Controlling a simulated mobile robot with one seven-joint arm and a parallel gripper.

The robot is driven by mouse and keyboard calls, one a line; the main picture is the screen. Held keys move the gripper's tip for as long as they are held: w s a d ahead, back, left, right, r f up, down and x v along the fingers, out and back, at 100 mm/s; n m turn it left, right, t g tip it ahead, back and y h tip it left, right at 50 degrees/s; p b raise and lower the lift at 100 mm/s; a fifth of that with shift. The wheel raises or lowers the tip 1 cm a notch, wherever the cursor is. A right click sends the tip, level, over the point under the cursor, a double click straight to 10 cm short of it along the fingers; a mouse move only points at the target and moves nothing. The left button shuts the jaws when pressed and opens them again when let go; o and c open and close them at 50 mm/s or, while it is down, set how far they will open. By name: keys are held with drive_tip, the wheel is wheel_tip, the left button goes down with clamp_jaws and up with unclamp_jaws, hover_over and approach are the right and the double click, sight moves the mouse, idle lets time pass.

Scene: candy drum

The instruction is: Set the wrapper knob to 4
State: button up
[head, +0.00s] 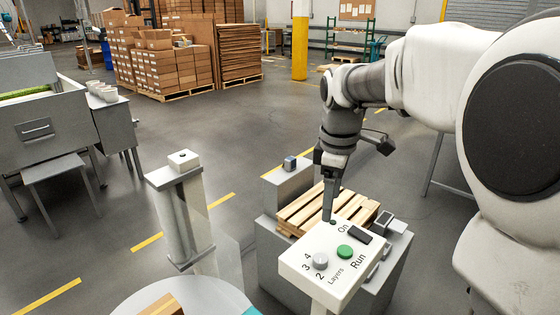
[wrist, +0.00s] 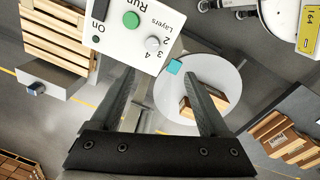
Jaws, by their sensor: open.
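The knob is a grey round knob marked Layers (head: 320,260) on a white tilted panel (head: 298,262), with 2, 3 and 4 printed around it. I cannot tell which number it points to. It also shows in the wrist view (wrist: 153,44), beyond the fingertips. My gripper (head: 328,219) points down over the panel's far edge in the head view, near the small green On light, apart from the knob. In the wrist view its two fingers are spread and empty (wrist: 159,74).
A green Run button (head: 345,251) and a black switch (head: 358,235) share the panel. A wooden pallet (head: 300,207) lies behind it. A round white turntable (head: 205,300) stands front left, beside a grey column (head: 185,215). Open floor lies beyond.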

sight(320, 258)
drive_tip(key=w+f+n+b, duration=0.1)
drive_tip(key=f, duration=0.6)
drive_tip(key=w+f+n+b, duration=0.1)
drive_tip(key=w+f, duration=0.1)
drive_tip(key=f, duration=0.5)
drive_tip(key=w+f+n+g+b, duration=0.1)
drive_tip(key=f+b, duration=0.1)
drive_tip(key=f, duration=0.5)
drive_tip(key=shift+w+f, duration=0.25)
drive_tip(key=shift+f, duration=0.05)
clamp_jaws()
